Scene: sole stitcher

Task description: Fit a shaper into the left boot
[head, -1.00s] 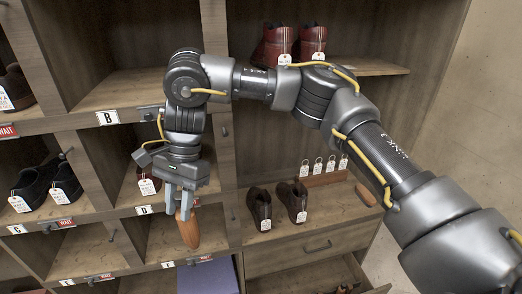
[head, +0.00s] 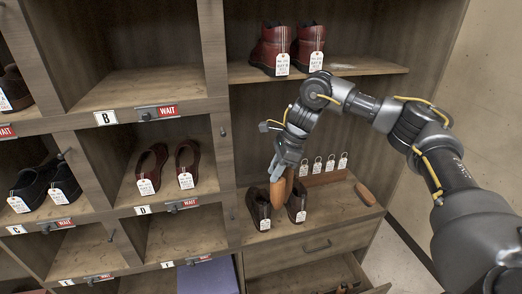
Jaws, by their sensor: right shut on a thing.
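A pair of dark brown boots stands on the bench shelf at centre right, the left boot (head: 257,212) and the right boot (head: 298,204), each with a white tag. My right gripper (head: 281,170) is shut on a wooden shaper (head: 279,192) and holds it upright, tip down, just above the boots. In the picture the shaper overlaps the right side of the left boot and the gap between the two. I cannot tell whether its tip touches or enters the left boot. My left gripper is not in view.
A second wooden shaper (head: 365,194) lies at the right end of the shelf. Red boots (head: 274,47) sit on the shelf above. Cubbies with shoes (head: 151,168) are at left, and an open drawer is below.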

